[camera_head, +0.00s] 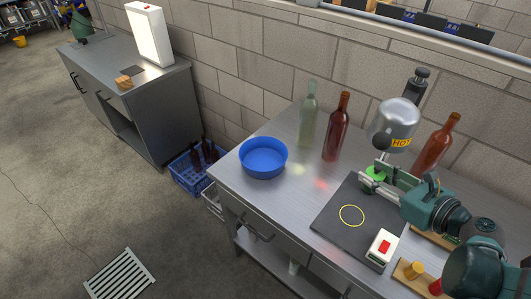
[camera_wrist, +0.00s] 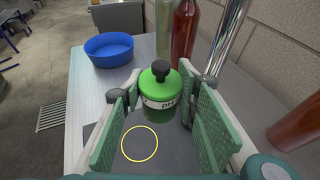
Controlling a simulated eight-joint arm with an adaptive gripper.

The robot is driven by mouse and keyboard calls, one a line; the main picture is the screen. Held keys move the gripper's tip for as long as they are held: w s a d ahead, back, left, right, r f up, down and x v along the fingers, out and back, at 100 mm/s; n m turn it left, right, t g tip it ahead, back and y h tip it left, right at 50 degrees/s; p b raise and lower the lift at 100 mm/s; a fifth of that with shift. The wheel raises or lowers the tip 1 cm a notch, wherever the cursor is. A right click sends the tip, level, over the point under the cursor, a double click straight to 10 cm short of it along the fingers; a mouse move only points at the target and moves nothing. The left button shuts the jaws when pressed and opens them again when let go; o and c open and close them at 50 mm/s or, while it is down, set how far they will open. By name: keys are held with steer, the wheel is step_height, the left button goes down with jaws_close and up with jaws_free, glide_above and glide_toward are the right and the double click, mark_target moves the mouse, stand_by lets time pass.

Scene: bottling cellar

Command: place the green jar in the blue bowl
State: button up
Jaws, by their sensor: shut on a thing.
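The green jar (camera_wrist: 158,100) has a bright green lid with a black knob and a white label band with dark letters. In the wrist view it stands between the two finger pads of my gripper (camera_wrist: 156,88), which is shut on it. In the head view the jar (camera_head: 376,172) shows only partly, behind the fingers at the back edge of the dark mat. I cannot tell whether its base touches the surface. The blue bowl (camera_head: 263,157) stands empty on the metal table's left end, apart from my gripper. It also shows at the upper left in the wrist view (camera_wrist: 108,50).
A clear green bottle (camera_head: 308,117) and a red-brown bottle (camera_head: 336,130) stand right of the bowl. A steel dome marked HOT (camera_head: 397,120) stands behind my gripper, near another brown bottle (camera_head: 437,145). The dark mat (camera_head: 335,229) has a yellow ring and a red-button box (camera_head: 383,246).

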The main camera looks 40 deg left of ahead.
steer(key=s+a+f+n+g+b, duration=0.1)
steer(key=s+a, duration=0.2)
steer(key=a, duration=1)
steer(key=s+a+f+n+g+y+b, duration=0.15)
steer(key=s+a, duration=0.25)
steer(key=a, duration=0.9)
steer(key=s+a+g+h+b, duration=0.1)
steer(key=s+a+b, duration=0.15)
steer(key=a, duration=1.05)
steer(key=p, duration=0.4)
glide_above(263, 158)
steer(key=s+a, duration=0.2)
steer(key=shift+w+d+r+y, duration=0.15)
steer(key=shift+d+y, duration=0.1)
steer(key=shift+n, duration=0.25)
steer(key=shift+f+b, duration=0.6)
steer(key=shift+f, duration=2.55)
steer(key=shift+f+b, duration=0.5)
steer(key=shift+f, duration=1.4)
steer(key=shift+f, duration=0.15)
